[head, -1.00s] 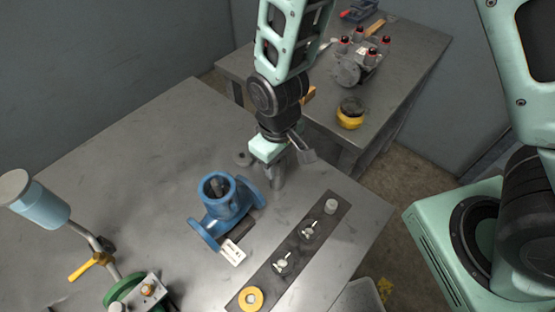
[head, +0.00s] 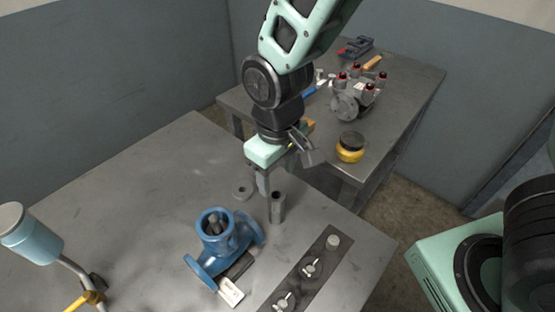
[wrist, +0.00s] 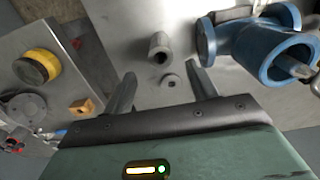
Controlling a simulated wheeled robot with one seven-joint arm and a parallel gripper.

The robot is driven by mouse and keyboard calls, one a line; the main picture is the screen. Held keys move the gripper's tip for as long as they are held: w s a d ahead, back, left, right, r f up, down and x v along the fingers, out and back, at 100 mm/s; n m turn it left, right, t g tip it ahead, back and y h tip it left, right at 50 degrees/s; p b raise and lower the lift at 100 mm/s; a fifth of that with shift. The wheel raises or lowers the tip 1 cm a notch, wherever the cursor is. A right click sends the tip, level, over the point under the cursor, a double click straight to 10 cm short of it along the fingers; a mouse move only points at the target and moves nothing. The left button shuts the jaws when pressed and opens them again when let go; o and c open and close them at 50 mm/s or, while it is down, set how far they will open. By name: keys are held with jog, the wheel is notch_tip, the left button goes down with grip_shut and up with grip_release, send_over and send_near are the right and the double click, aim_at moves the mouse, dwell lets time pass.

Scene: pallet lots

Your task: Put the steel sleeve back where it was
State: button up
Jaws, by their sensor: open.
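The steel sleeve (head: 278,208) is a grey hollow cylinder standing upright on the metal bench, its open bore facing up. It also shows in the wrist view (wrist: 159,48), beyond my fingertips and between their lines. My gripper (head: 264,185) is open and empty, just left of and above the sleeve in the head view, apart from it. In the wrist view both fingers (wrist: 162,85) are spread. A flat grey ring (head: 242,191) lies on the bench left of the sleeve. A blue flanged valve body (head: 225,240) stands in front, with a grey stem inside its opening.
A dark strip (head: 296,288) holds a pale cylinder (head: 333,241) and wing-handled parts. A white tag (head: 230,292) lies by the valve. A second bench behind carries a yellow jar (head: 350,147) and a pump (head: 353,100). The bench's back left is clear.

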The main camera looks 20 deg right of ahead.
jog(key=s+d+r+n, duration=0.1)
jog(key=s+d+r, duration=0.3)
jog(key=s+r, duration=0.4)
jog(key=s, duration=0.5)
jog(key=shift+r+y, duration=0.3)
jog(key=shift+r, duration=0.1)
dwell(0.5)
